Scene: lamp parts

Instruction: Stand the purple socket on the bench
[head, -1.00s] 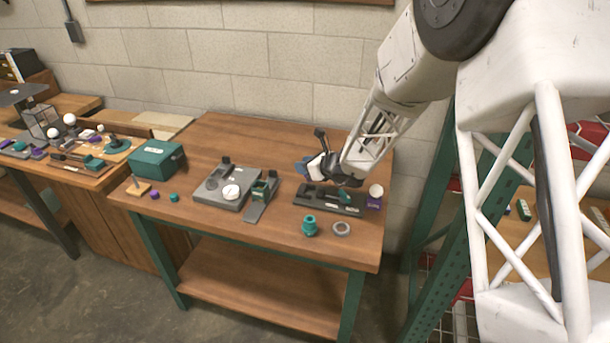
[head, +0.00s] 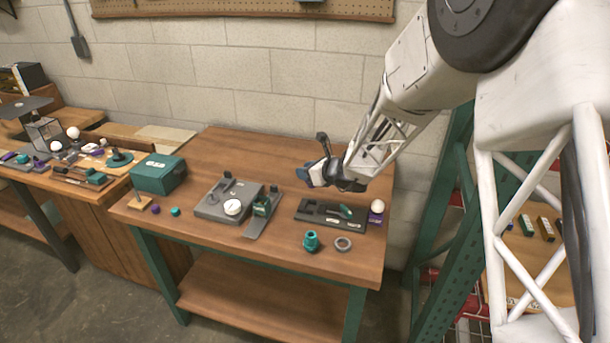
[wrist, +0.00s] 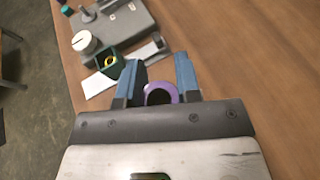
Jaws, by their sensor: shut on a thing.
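The purple socket (wrist: 161,93) shows in the wrist view as a purple ring between the two blue fingers of my gripper (wrist: 158,72). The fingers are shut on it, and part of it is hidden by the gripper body. In the head view my gripper (head: 308,174) is above the back half of the wooden bench (head: 285,160), left of and above the dark tray. The socket cannot be made out there. The bench top beneath and to the right of the gripper looks bare in the wrist view.
A dark tray (head: 312,219) lies at the bench's right, with a white bulb (head: 377,206) on a purple piece beside it. A teal part (head: 311,242) and a grey ring (head: 343,244) are in front. A grey fixture (head: 208,208) and green box (head: 158,174) stand left.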

